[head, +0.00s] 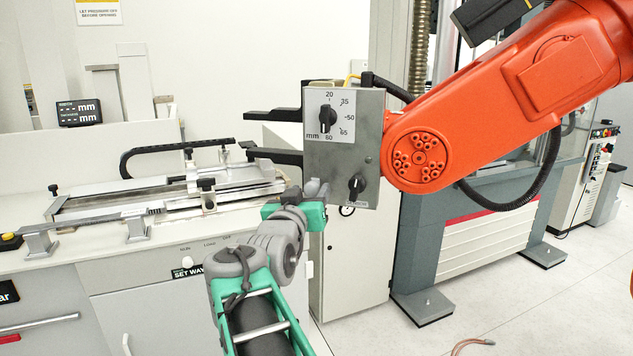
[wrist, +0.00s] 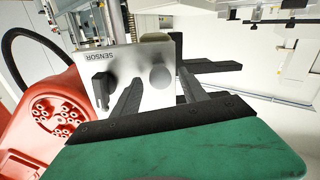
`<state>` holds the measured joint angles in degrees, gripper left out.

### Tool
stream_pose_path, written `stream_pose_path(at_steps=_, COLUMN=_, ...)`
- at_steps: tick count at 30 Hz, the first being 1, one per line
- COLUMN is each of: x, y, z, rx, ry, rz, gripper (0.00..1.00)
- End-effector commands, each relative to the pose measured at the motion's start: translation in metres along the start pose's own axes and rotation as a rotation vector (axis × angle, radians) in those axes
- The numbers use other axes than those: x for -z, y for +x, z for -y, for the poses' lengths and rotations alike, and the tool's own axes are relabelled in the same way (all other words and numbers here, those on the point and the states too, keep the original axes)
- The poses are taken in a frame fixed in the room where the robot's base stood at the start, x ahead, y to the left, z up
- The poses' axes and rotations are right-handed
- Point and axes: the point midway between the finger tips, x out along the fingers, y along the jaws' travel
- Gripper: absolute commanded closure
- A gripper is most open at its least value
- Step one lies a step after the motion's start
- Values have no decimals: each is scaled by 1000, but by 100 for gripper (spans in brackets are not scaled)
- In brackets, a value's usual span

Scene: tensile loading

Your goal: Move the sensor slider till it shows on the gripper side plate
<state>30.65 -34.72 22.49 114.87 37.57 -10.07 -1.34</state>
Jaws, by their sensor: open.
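The gripper side plate (head: 340,165) is a grey metal plate on the end of the orange arm. It carries a white dial face marked in mm with a black knob (head: 327,118). A second black knob (head: 356,186) sits low on the plate above a small label, too blurred to read here. In the wrist view the plate (wrist: 150,103) has the word SENSOR beside a black knob (wrist: 103,90). My gripper (head: 318,190) is open in front of the plate's lower left part. In the wrist view my gripper (wrist: 160,85) has its fingers apart and pointing at the plate, with the SENSOR knob left of them.
Black jaws (head: 274,156) stick out left from the plate. The orange arm (head: 530,90) fills the right, with a black cable. A bench (head: 110,262) with a metal slide fixture (head: 170,200) and a mm display (head: 79,113) stands at left. Floor is open at lower right.

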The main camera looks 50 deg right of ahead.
Motion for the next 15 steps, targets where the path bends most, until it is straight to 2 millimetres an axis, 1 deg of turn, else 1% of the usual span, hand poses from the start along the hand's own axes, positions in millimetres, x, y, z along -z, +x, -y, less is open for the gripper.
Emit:
stream_pose_path(at_steps=1, x=4, y=7, z=0, rx=3, ry=-3, rz=2, gripper=49)
stream_pose_path(at_steps=4, x=2, y=14, z=3, rx=12, ry=-2, rz=-1, gripper=49)
stream_pose_path(at_steps=12, x=0, y=16, z=4, rx=17, ry=0, rz=-3, gripper=49)
stream_pose_path(at_steps=15, x=0, y=16, z=4, rx=16, ry=0, rz=-3, gripper=57)
